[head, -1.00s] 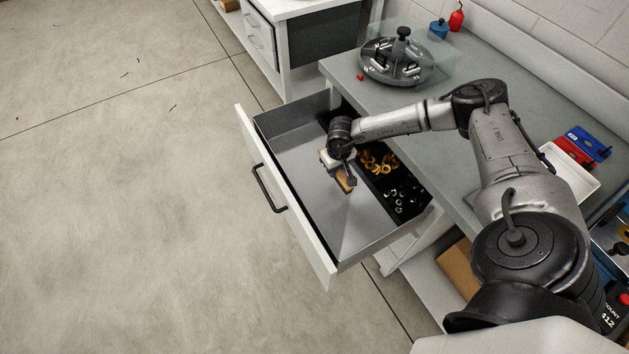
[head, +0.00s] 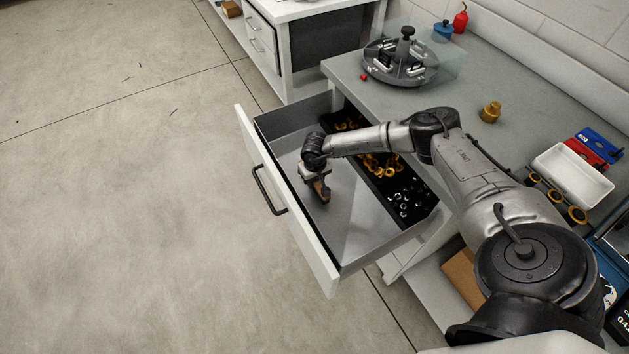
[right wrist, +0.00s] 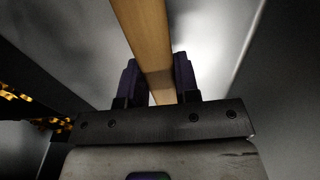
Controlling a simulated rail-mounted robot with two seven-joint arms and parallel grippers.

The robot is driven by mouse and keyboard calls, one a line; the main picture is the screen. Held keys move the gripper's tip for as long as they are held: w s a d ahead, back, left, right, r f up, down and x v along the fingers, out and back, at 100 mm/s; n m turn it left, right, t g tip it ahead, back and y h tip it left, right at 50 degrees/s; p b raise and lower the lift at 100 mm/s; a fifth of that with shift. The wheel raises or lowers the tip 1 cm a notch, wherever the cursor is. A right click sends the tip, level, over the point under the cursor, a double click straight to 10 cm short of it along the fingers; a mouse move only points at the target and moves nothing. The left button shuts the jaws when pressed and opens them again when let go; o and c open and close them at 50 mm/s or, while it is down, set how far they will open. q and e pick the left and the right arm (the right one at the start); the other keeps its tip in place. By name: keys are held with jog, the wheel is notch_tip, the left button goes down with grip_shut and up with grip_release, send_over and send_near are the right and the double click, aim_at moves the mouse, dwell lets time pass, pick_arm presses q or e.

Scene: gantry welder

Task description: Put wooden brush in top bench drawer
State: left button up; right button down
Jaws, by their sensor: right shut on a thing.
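The bench drawer (head: 349,233) is pulled out, with a grey metal inside and a white front with a black handle. My right gripper (head: 319,188) is over the open, bare part of the drawer and points down. It is shut on the wooden brush (head: 322,190), of which a small brown piece shows under the jaws in the head view. In the right wrist view the brush's pale wooden handle (right wrist: 146,35) runs between the two dark fingers (right wrist: 160,85). I cannot tell whether the brush touches the drawer floor. My left gripper is not in view.
A black divided tray (head: 408,187) with brass and silver fittings lines the drawer's bench side. On the bench top (head: 455,90) are a round grey fixture (head: 400,65), a brass fitting (head: 490,111) and a white tray (head: 572,174). The floor left of the drawer is clear.

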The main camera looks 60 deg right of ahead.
jog(key=shift+f, duration=0.2)
jog(key=shift+f, duration=0.15)
jog(key=c, duration=0.8)
grip_release()
jog(key=shift+c, duration=0.2)
jog(key=shift+r, duration=0.7)
notch_tip(320, 180, up, 11)
jog(key=p, duration=0.3)
jog(key=shift+s+a, duration=0.15)
jog(key=shift+s, duration=0.1)
